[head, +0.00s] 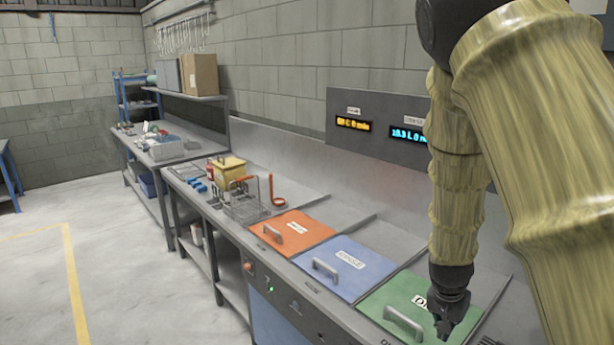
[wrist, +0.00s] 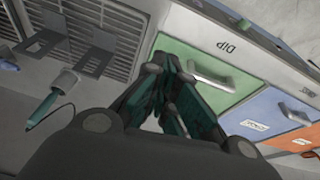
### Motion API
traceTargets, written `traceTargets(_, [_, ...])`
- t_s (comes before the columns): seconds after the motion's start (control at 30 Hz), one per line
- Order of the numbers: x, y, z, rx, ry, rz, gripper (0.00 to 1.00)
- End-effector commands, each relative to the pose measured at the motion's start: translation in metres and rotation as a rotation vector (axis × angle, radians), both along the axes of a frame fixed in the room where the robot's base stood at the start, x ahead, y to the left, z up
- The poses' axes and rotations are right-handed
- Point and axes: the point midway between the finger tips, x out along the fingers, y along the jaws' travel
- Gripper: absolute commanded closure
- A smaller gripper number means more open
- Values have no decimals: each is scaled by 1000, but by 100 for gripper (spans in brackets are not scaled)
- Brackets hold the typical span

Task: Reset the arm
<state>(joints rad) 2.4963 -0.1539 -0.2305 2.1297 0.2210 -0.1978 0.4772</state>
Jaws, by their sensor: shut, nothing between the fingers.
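My gripper (head: 446,325) hangs at the end of my arm at the lower right of the head view, over the green lid and close to its handle. In the wrist view my gripper (wrist: 160,72) shows dark fingers, shut with nothing between them. The green lid (head: 392,296), labelled DIP in the wrist view (wrist: 190,55), is closed. Its grey handle (head: 404,322) lies just left of the gripper in the head view; in the wrist view the handle (wrist: 212,80) is right of the fingers. I cannot tell whether the gripper touches the lid.
A blue lid (head: 345,266) and an orange lid (head: 291,233), both closed, sit further along the bench. A wire basket (head: 246,207) and a yellow container (head: 228,169) stand beyond. A vent grille (wrist: 105,30) and a green-handled tool (wrist: 45,108) lie beside the green lid. The floor at left is clear.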

Motion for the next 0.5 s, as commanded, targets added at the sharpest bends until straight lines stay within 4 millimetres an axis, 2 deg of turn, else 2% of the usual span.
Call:
traceTargets(0.23, [-29, 5, -70, -6, 49, 83, 100])
traceTargets(0.37, [-56, 12, -127, -6, 89, 158, 100])
traceTargets(0.5, [-94, 22, -189, 2, 131, 253, 100])
